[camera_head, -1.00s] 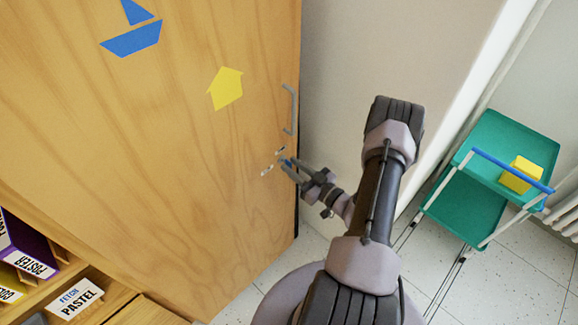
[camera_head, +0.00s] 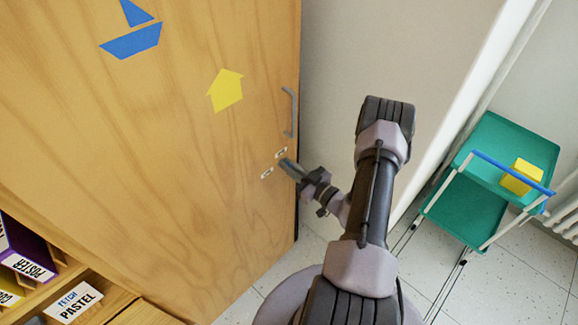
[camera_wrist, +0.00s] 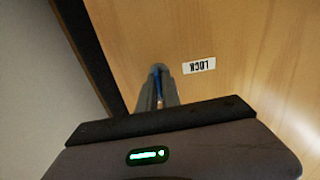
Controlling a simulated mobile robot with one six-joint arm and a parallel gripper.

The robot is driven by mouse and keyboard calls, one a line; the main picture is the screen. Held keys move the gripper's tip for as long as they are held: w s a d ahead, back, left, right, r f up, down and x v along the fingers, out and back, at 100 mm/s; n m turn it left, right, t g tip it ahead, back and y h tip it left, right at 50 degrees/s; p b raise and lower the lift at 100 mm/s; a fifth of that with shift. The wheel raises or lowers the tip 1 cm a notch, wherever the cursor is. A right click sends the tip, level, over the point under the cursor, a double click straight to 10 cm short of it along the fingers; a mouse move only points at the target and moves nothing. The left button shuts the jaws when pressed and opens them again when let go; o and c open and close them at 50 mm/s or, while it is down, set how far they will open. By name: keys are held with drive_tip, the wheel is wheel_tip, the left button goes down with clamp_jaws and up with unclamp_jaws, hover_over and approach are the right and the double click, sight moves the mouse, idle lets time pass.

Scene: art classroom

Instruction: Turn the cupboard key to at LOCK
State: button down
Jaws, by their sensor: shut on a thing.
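The wooden cupboard door (camera_head: 150,170) fills the left of the head view. My gripper (camera_head: 288,164) is at the door near its right edge, below the handle. In the wrist view my gripper (camera_wrist: 161,75) is shut on the blue key (camera_wrist: 158,86), whose bow shows as a thin strip between the fingers. The LOCK label (camera_wrist: 199,66) appears upside down, right of the fingertips. In the head view, one small white label (camera_head: 281,152) sits above the fingertips and another (camera_head: 267,173) below left; their words are too small to read. The keyhole is hidden.
A grey bar handle (camera_head: 289,112) is on the door above my gripper. A pale wall (camera_head: 390,60) stands right of the door. A green trolley (camera_head: 490,165) with a yellow block (camera_head: 521,177) is farther right. Open shelves with labelled boxes are at lower left.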

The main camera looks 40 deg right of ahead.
drive_tip(key=n, duration=0.5)
drive_tip(key=shift+a, duration=0.1)
drive_tip(key=shift+a+f+n, duration=0.1)
drive_tip(key=shift+f+n, duration=0.05)
drive_tip(key=shift+n, duration=3)
drive_tip(key=shift+a+f+n, duration=0.1)
drive_tip(key=shift+n, duration=3.05)
drive_tip(key=c, duration=1.6)
unclamp_jaws()
